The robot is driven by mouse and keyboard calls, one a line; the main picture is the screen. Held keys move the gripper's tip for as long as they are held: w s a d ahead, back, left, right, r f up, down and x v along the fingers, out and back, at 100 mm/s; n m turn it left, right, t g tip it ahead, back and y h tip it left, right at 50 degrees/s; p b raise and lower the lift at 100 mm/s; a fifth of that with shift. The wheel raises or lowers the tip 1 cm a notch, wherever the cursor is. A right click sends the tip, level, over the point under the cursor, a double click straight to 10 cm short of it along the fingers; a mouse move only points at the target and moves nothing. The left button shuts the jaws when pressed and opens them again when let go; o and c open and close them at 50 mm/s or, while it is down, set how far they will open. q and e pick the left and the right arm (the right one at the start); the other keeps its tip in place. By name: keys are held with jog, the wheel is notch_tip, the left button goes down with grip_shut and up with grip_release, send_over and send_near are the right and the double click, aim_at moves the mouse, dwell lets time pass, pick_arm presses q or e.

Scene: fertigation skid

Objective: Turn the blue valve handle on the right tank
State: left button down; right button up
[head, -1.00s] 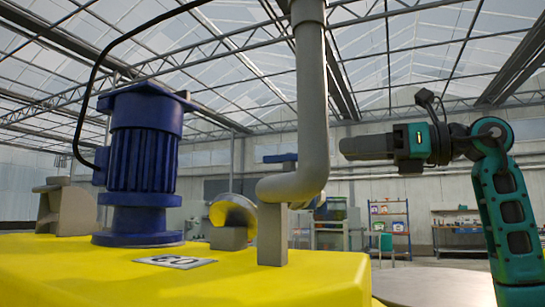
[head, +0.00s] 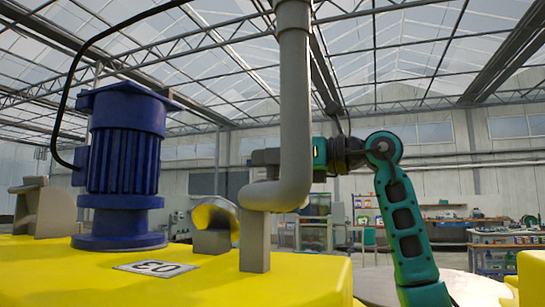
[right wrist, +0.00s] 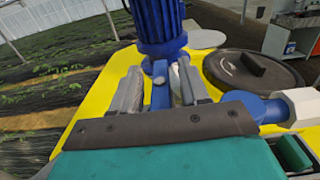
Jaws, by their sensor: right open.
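The blue valve handle (right wrist: 160,88) shows in the right wrist view as a narrow blue bar between the two grey fingers of my right gripper (right wrist: 160,80). The fingers stand open, one on each side of it; I cannot tell whether either touches it. In the head view my right gripper (head: 265,157) is level beside the grey vertical pipe (head: 296,100), which hides part of it. The handle cannot be made out there. Below is the yellow tank top (head: 200,262) with a number plate (head: 157,268). My left gripper is not in view.
A blue finned motor (head: 124,150) stands on the tank, left of the pipe. In the right wrist view a dark round lid (right wrist: 250,72) and a blue pipe with a white fitting (right wrist: 297,106) lie to the right. Another yellow body (head: 531,277) is at the head view's right edge.

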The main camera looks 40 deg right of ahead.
grip_shut()
dwell(0.4)
jog(key=shift+n+g+y, duration=2.1)
jog(key=shift+n+y, duration=0.1)
jog(key=shift+y, duration=0.5)
jog(key=shift+f, duration=0.1)
grip_release()
